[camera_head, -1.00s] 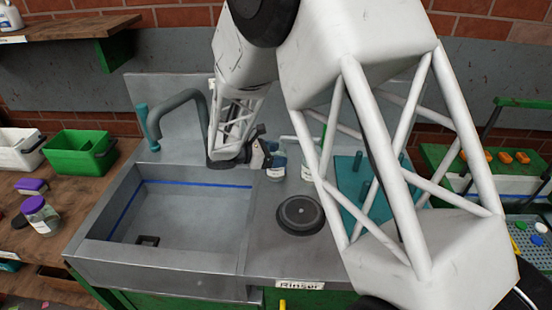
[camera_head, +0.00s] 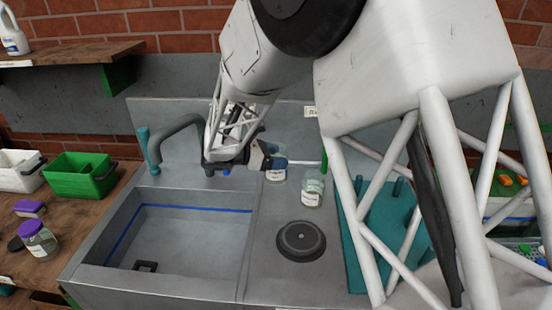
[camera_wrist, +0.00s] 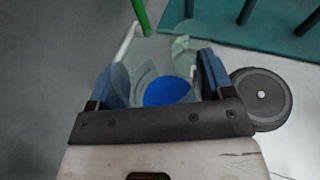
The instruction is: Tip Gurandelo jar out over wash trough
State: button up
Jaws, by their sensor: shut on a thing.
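My gripper (camera_head: 268,160) is shut on a clear glass jar (camera_head: 277,167) with a pale label and blue in it. The label is too small to read, so I cannot confirm the name Gurandelo. In the wrist view the jar (camera_wrist: 150,72) sits between the two blue fingers (camera_wrist: 165,80), with a blue disc inside its outline. The jar looks upright and raised above the counter, at the back, right of the wash trough. The wash trough (camera_head: 190,262) is a grey metal basin with a blue line around its inner wall and a dark drain square.
A second labelled jar (camera_head: 313,190) stands on the counter right of the held one. A round dark disc (camera_head: 302,240) and a teal rack (camera_head: 365,240) are nearby. A curved grey tap (camera_head: 180,128) reaches over the trough's back. A purple-lidded jar (camera_head: 38,240) stands left.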

dwell(0.4)
jog(key=s+a+f, duration=0.3)
jog(key=s+a, duration=0.6)
jog(key=s+a+f, duration=0.4)
jog(key=s+a, duration=0.5)
jog(key=shift+a, duration=0.25)
